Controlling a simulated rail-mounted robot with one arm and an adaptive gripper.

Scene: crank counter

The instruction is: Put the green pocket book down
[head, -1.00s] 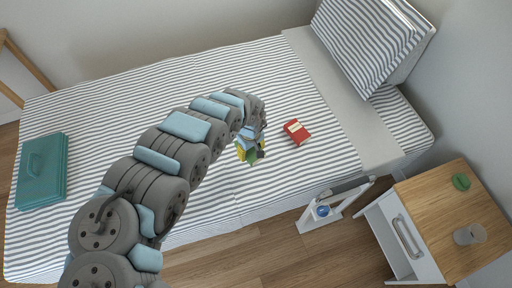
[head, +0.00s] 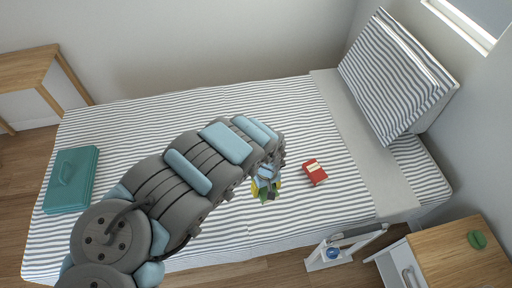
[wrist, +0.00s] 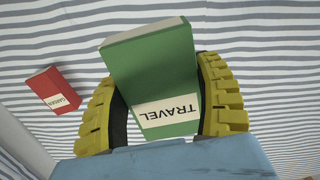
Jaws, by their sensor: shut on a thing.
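The green pocket book (wrist: 152,65) is held between the yellow ribbed fingers of my gripper (wrist: 165,108). Its pale label reads TRAVEL, upside down in the wrist view. In the head view, my gripper (head: 266,188) is over the striped bed (head: 225,235), and only a small green part of the book shows there. Whether the book touches the bed cannot be told.
A red book (head: 314,172) lies on the bed right of my gripper; it also shows in the wrist view (wrist: 54,90). A teal case (head: 71,180) lies at the bed's left end. A striped pillow (head: 396,78) leans at the right. A wooden-topped nightstand (head: 455,260) stands lower right.

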